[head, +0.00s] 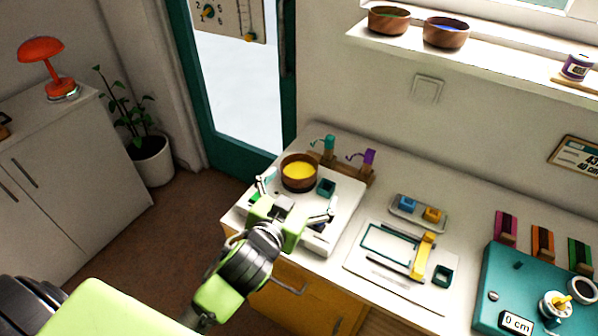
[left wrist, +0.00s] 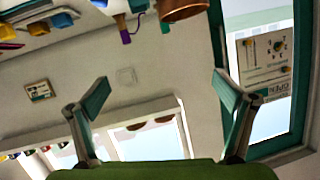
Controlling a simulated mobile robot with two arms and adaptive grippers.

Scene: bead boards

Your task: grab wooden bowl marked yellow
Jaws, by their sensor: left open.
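The wooden bowl marked yellow (head: 299,185) is brown with a yellow inside. It stands upright on a white board at the left end of the counter. In the left wrist view, part of a copper-brown bowl (left wrist: 184,9) shows at the top edge, cut off. My left gripper (head: 294,200) is open and empty, just in front of the bowl in the head view, with its fingers spread apart. In the left wrist view, my left gripper (left wrist: 162,90) has nothing between its fingers. My right gripper is not in view.
A small dark green cup (head: 326,187) stands right beside the bowl. Teal and purple items (head: 368,158) stand behind it. Two other wooden bowls, green inside (head: 388,21) and blue inside (head: 446,33), sit on the shelf. A frame board (head: 385,282) lies to the right.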

